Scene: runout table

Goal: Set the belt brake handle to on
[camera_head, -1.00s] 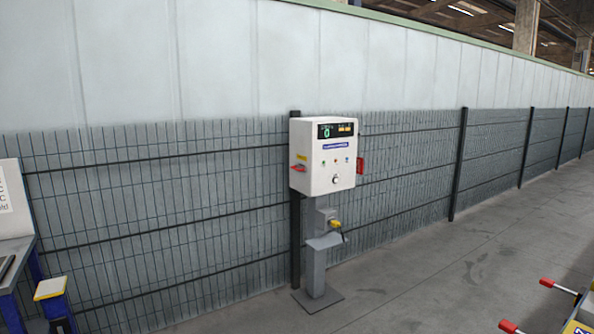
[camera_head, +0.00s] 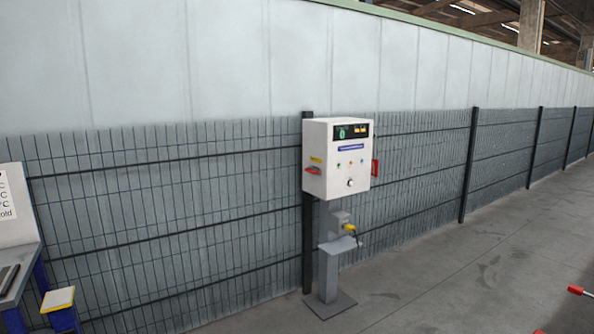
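A white control box (camera_head: 335,160) stands on a grey pedestal (camera_head: 328,268) in front of the mesh fence. A red handle (camera_head: 313,170) sticks out at its left side below a yellow label. A red part (camera_head: 375,168) shows at its right side. I cannot tell which of these, if either, is the belt brake handle, and their markings are too small to read. Neither of my grippers is in view.
A red-tipped rod (camera_head: 575,290) shows at the lower right edge.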

